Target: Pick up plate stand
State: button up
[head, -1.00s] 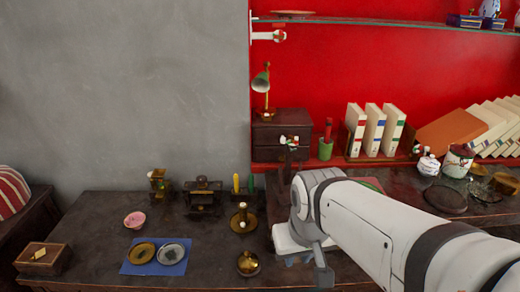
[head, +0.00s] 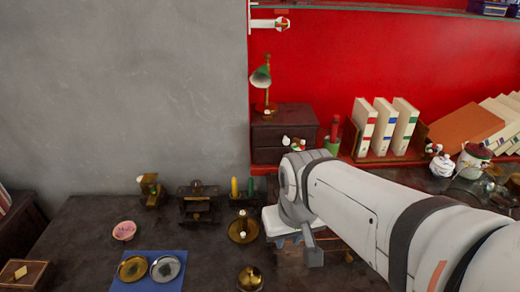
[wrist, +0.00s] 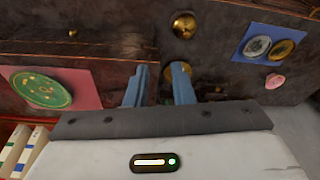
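I cannot pick out the plate stand with certainty. Dark wooden stand-like pieces (head: 198,204) stand on the table left of my arm, and my arm and gripper hide part of the table. My gripper (head: 287,240) hangs over the table, right of a brass candle dish (head: 243,231). In the wrist view, my gripper's two blue-grey fingers (wrist: 160,82) are apart. No object is clearly held between them. The brass dish (wrist: 168,92) shows partly behind the right finger.
A blue mat (head: 150,284) with two round metal dishes, a pink bowl (head: 124,231) and a brass pot (head: 250,279) lie on the left. A green plate (wrist: 41,89) rests on a pink sheet. A dark cabinet (head: 281,134) and books (head: 383,128) stand at the back.

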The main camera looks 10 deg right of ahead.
jog(key=w+d+f+t+p, duration=0.1)
jog(key=w+d+f, duration=0.15)
jog(key=w, duration=0.55)
jog(key=w+d+f, duration=0.1)
jog(key=w+d, duration=0.2)
jog(key=w, duration=0.5)
jog(key=w+d+f+t+p, duration=0.1)
jog(key=w+d, duration=0.1)
jog(key=w, duration=0.6)
jog(key=shift+n, duration=0.3)
jog(key=x, duration=0.7)
jog(key=shift+s+d+f, duration=0.1)
jog(key=shift+d, duration=0.15)
jog(key=shift+f, duration=0.45)
jog(key=shift+c, duration=0.3)
grip_shut()
